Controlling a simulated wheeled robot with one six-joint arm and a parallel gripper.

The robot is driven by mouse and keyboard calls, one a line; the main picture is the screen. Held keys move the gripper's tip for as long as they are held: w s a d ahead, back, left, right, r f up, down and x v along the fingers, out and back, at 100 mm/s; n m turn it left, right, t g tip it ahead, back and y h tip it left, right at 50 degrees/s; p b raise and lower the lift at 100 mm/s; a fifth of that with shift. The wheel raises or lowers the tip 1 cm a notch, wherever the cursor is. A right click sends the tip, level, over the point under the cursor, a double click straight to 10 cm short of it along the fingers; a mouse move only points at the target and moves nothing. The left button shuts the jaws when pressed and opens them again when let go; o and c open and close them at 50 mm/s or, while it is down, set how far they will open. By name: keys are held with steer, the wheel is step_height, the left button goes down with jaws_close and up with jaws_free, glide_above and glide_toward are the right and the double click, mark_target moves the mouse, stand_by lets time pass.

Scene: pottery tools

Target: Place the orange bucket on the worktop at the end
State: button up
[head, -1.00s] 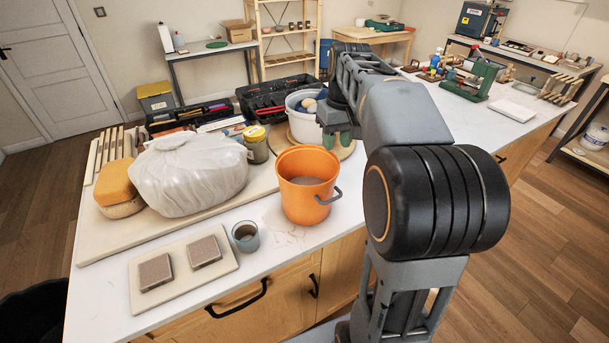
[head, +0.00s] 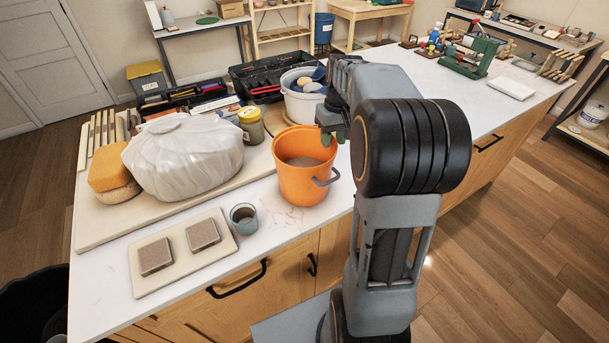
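The orange bucket (head: 304,180) stands upright on the white worktop (head: 285,220), near the front edge. It holds something greyish-brown, and its dark handle hangs at the right side. My gripper (head: 332,132) is above and just behind the bucket's right rim, with its green fingertips pointing down. The arm hides part of it. I cannot tell whether the fingers touch the rim, or how far apart they are.
Left of the bucket are a grey cup (head: 244,217), a board with two brown blocks (head: 225,239) and a plastic-wrapped lump (head: 184,157). Behind it stand a white bucket (head: 301,95) and a lidded jar (head: 251,126). Bare worktop lies toward the green tool (head: 469,60).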

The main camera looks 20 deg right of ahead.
mark_target(331, 151)
steer(key=shift+a+f, duration=0.2)
steer(key=shift+f, duration=1.65)
jaws_close()
steer(key=shift+w+r, duration=0.1)
steer(key=shift+r, duration=0.05)
